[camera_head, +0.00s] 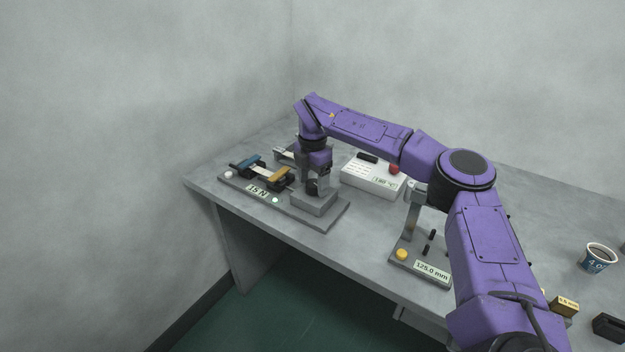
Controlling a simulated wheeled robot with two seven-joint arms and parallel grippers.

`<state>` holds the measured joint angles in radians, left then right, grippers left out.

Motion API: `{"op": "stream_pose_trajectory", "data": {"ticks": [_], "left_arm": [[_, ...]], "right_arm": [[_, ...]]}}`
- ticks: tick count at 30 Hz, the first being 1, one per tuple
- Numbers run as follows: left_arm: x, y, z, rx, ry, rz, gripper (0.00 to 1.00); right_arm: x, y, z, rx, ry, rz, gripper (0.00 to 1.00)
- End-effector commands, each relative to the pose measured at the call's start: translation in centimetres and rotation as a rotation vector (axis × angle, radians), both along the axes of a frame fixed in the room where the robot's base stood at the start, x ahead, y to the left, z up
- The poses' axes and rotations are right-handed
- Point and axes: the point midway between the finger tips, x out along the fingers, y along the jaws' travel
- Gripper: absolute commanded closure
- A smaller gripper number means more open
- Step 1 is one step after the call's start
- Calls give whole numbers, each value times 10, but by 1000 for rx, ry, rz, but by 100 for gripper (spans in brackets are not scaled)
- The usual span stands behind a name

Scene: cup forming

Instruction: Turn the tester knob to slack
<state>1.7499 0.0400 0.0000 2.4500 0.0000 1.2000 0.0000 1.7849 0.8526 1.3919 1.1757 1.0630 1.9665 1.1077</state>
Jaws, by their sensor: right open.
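The tester (268,202) is a long grey base plate at the table's left end. It carries blue and orange clamp-like parts and a display reading 15 N. A grey block (314,204) stands at its right end, with a dark round knob (312,187) at it. My right gripper (316,184) points down at this knob and is open. Its fingers are close to the knob and partly hide it; I cannot tell whether they touch it. My left gripper is not in view.
A white box (372,180) with a red button stands behind, right of the tester. A gauge stand (420,262) reading 125.0 mm is at the front edge. A paper cup (597,258), a brass block (564,306) and a black block (609,327) lie right.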

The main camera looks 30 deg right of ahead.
Motion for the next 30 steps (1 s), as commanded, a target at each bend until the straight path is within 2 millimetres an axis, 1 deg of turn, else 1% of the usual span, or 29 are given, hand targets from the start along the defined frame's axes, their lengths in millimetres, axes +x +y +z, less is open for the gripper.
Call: {"op": "stream_pose_trajectory", "data": {"ticks": [6,7,8,9,12,18,23,30], "left_arm": [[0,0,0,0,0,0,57],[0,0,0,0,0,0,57],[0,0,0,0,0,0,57],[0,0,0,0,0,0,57],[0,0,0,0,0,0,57],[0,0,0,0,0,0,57],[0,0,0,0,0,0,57],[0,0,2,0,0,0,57]], "right_arm": [[0,-1,-1,0,0,-1,27],[-1,-1,-1,0,0,-1,30],[-1,-1,-1,0,0,-1,40],[-1,-1,-1,0,0,-1,53],[0,-1,-1,0,-1,-1,83],[-1,-1,-1,-1,-1,5,83],[-1,-1,0,-1,-2,42,83],[-1,-2,1,-2,-2,189,83]]}}
